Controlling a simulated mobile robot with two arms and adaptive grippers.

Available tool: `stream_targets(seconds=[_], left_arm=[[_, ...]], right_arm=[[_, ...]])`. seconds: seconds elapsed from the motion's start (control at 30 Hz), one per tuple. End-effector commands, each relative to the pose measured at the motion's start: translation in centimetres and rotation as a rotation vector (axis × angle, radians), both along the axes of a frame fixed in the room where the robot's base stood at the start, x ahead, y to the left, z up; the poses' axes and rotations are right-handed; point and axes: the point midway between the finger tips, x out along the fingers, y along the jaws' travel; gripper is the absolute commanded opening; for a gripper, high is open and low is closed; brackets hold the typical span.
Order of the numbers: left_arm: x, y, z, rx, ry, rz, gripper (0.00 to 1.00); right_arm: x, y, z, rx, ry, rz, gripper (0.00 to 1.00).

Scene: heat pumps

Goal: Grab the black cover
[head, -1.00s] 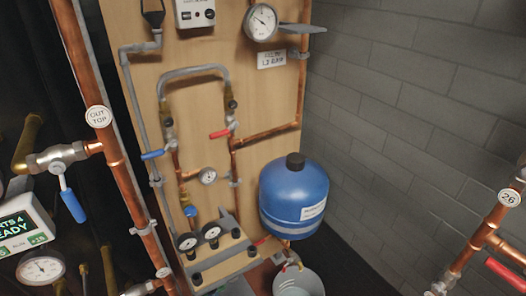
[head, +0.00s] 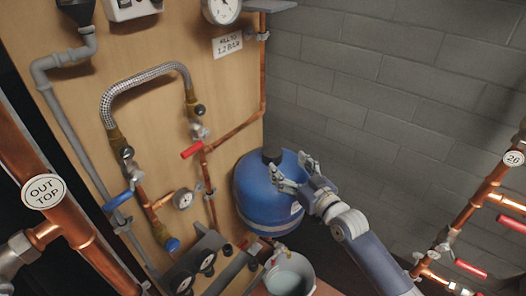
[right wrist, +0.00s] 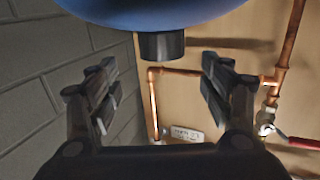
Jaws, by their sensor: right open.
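The black cover (head: 271,155) is a short dark cap on top of the blue tank (head: 252,190), which stands in the corner beside the wooden board. In the right wrist view the black cover (right wrist: 161,46) points down from the blue tank (right wrist: 150,14), as that picture is upside down. My right gripper (head: 289,165) reaches in from the right, its fingers close to the cover. In the right wrist view my right gripper (right wrist: 158,64) is open and empty, with the cover lined up between its fingertips. My left gripper is not in view.
A bucket (head: 289,275) stands below the tank. The board (head: 150,60) carries copper pipes, a red-handled valve (head: 192,150) and gauges (head: 183,199). A grey block wall (head: 380,90) is behind. Copper pipes (head: 490,185) with red handles stand at the right.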

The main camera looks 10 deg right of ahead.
Motion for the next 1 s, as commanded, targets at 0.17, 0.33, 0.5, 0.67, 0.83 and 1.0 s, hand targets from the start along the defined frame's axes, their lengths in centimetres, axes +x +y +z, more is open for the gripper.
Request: stream_targets(seconds=[0.17, 0.33, 0.5, 0.67, 0.83, 1.0], left_arm=[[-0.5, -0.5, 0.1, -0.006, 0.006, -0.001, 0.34], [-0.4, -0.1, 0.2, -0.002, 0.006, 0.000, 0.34], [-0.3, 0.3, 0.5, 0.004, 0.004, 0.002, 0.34], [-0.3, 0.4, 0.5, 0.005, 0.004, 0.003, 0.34], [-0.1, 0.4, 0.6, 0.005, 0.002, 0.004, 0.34], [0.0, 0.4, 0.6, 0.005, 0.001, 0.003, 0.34]], right_arm=[[2.6, 0.8, -0.1, 0.003, 0.000, 0.000, 0.73], [3.6, 1.1, -0.2, 0.001, 0.001, 0.001, 0.73], [5.5, 1.8, -0.3, 0.002, 0.000, 0.000, 0.73], [7.5, 2.4, -0.6, 0.001, 0.000, 0.000, 0.73], [8.3, 2.6, -0.7, 0.001, 0.001, 0.001, 0.73], [8.3, 2.6, -0.7, 0.000, 0.002, 0.001, 0.73]])
